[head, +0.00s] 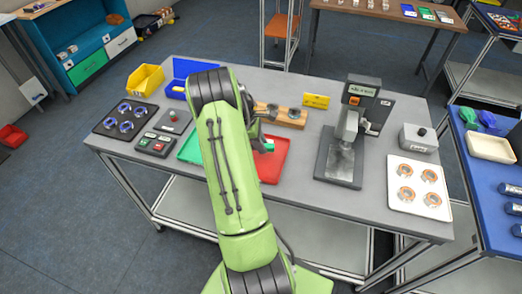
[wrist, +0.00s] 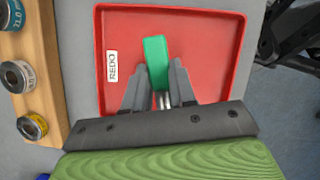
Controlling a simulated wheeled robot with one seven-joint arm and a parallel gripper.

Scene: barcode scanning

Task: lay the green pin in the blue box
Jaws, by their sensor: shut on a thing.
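The green pin (wrist: 155,62) is a green block with metal prongs, seen in the wrist view between the fingertips of my gripper (wrist: 157,88). My gripper is shut on it over the red tray (wrist: 222,40), which is labelled REDO. In the head view the pin (head: 268,146) shows as a small green patch by the tray. Its height above the tray is hard to tell. The blue box (head: 177,90) stands at the back left of the table in the head view, partly behind my arm, which hides its inside in part.
A yellow bin (head: 146,78) stands left of the blue box. A green tray (head: 189,150) lies left of the red one, partly behind my arm. A wooden block with rings (head: 268,113) lies behind the red tray, and a press (head: 343,150) stands to the right.

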